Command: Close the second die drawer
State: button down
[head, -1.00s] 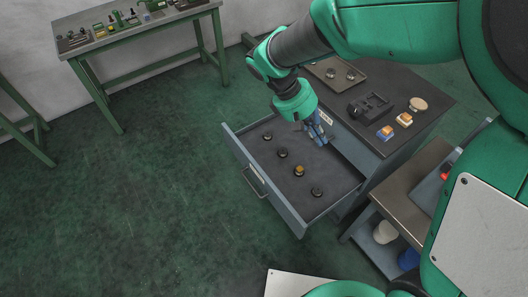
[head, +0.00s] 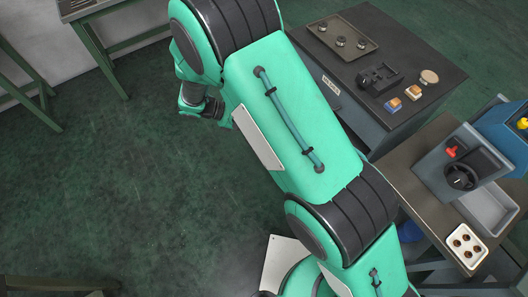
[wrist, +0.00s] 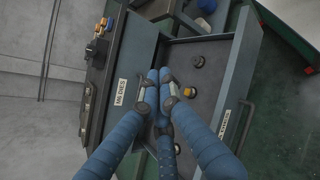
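The open drawer shows in the wrist view, its dark floor (wrist: 208,75) holding small dark round dies (wrist: 198,62) and one yellow-topped piece (wrist: 188,92). Its blue-grey front panel (wrist: 237,75) stands at the right, with a handle (wrist: 243,122). The cabinet face with an "M4 DIES" label (wrist: 120,92) is at the left. My gripper (wrist: 160,76) has blue fingers drawn together and empty, overlapping the drawer in this view; contact cannot be told. In the head view my arm hides the drawer and gripper; the cabinet top (head: 425,62) shows behind it.
On the cabinet top are a tray (head: 325,30) with round pieces, a black fixture (head: 378,80), two small boxes and a round disc (head: 429,77). A bench with a dark-knobbed machine (head: 445,165) stands at the right. The green floor (head: 120,190) at the left is clear.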

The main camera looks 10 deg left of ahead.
jog(key=s+a+f+n+t, duration=0.3)
jog(key=a+f, duration=0.1)
jog(key=f, duration=0.4)
jog(key=s+a+f+n+t, duration=0.3)
jog(key=a+f, duration=0.1)
jog(key=f, duration=0.4)
jog(key=s+a+f+n+t, duration=0.3)
jog(key=a+f, duration=0.1)
jog(key=f, duration=0.4)
jog(key=shift+a+f+n+t+h+p, duration=0.15)
jog(key=shift+a+n+t+h+p, duration=0.15)
jog(key=shift+t, duration=0.1)
jog(key=shift+d, duration=0.15)
jog(key=b+x, duration=0.1)
jog(key=x, duration=1.2)
jog(key=shift+w+d, duration=0.25)
jog(key=shift+d, duration=0.05)
jog(key=shift+d, duration=0.1)
jog(key=b+x, duration=0.3)
jog(key=x, duration=3)
jog(key=shift+w+d+f, duration=0.2)
jog(key=shift+w, duration=0.1)
jog(key=p+v, duration=0.1)
jog(key=v, duration=1.3)
